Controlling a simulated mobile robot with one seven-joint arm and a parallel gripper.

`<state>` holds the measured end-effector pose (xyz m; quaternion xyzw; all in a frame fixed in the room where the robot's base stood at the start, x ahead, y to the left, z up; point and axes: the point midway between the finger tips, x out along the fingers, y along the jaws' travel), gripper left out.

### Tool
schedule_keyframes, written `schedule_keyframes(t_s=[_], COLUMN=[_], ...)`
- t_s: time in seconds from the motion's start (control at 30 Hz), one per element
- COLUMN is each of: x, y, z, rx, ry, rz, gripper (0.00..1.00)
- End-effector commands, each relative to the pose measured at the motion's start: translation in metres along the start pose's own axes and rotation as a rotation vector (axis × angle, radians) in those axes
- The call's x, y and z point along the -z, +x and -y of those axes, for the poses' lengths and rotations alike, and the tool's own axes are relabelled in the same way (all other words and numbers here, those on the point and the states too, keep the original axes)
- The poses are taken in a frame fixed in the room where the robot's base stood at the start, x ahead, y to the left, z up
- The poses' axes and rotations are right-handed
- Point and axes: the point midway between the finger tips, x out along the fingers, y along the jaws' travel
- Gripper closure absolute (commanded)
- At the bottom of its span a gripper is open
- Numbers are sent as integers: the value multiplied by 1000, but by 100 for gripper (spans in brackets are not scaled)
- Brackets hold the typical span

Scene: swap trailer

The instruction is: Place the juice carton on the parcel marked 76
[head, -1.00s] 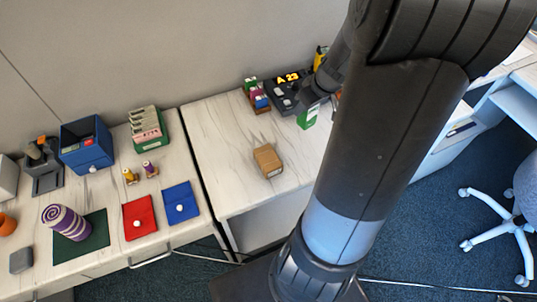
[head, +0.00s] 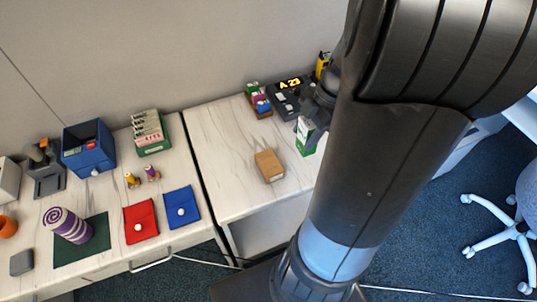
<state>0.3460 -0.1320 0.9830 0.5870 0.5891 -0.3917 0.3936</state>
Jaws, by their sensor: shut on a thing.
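My gripper (head: 311,114) is shut on a green and white juice carton (head: 306,138), holding it from above. The carton looks roughly upright, up and to the right of the brown parcel (head: 270,166). Whether its bottom touches the table is unclear. My arm hides the table's right part and some of the gripper.
Behind the carton stand a dark device (head: 289,100) with a lit "A 23" display and a rack of small coloured packs (head: 258,101). The tabletop left of the parcel is clear. The left table (head: 105,200) holds red and blue pouches, a blue box and other items.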

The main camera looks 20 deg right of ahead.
Motion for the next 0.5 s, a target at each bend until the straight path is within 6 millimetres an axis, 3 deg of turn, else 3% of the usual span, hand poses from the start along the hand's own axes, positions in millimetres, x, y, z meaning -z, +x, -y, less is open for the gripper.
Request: schedule_keyframes(t_s=[0.3,0.5], x=[36,48], y=[62,84], z=[-45,-61], rx=[3,0], ry=[-2,1], rz=[-3,-1], gripper=[83,83])
